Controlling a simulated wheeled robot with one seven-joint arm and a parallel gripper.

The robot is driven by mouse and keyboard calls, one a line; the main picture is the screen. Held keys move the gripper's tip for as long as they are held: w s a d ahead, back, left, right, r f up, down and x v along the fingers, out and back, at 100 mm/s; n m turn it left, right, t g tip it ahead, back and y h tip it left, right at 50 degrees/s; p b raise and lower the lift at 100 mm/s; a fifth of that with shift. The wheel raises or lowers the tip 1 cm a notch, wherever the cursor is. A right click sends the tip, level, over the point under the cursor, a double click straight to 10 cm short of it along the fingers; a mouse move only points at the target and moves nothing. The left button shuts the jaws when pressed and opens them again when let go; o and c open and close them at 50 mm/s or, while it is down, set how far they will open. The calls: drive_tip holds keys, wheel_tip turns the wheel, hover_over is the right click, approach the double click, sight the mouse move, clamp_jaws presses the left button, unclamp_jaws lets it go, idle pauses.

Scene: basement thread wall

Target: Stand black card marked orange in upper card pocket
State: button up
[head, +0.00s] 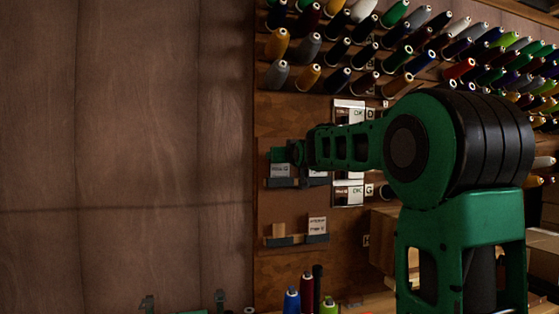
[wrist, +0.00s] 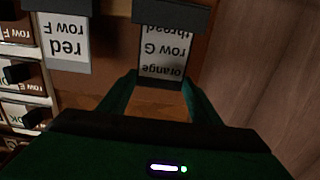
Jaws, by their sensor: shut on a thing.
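The black card with a pale label reading "orange row G" (wrist: 162,52) is upside down in the wrist view, between my gripper's green fingers (wrist: 160,85). In the head view the card (head: 281,170) is upright at the left of the upper card pocket (head: 283,183), with my gripper (head: 285,155) shut on it. Its lower edge meets the dark pocket lip (wrist: 178,16) in the wrist view. I cannot tell how deep it sits. A card marked "red row F" (wrist: 66,45) stands beside it, apart from it.
A lower pocket (head: 297,240) holds a labelled card (head: 317,225) at its right. Thread spools (head: 335,50) fill the wall above and to the right. Several spools (head: 306,292) stand below. The wooden panel (head: 130,150) at the left is bare.

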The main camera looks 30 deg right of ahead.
drive_tip(key=shift+f, duration=0.25)
idle(0.4)
drive_tip(key=o, duration=0.8)
drive_tip(key=shift+o, duration=0.2)
drive_tip(key=v, duration=1)
drive_tip(key=shift+s, duration=0.3)
drive_tip(key=shift+a, duration=0.15)
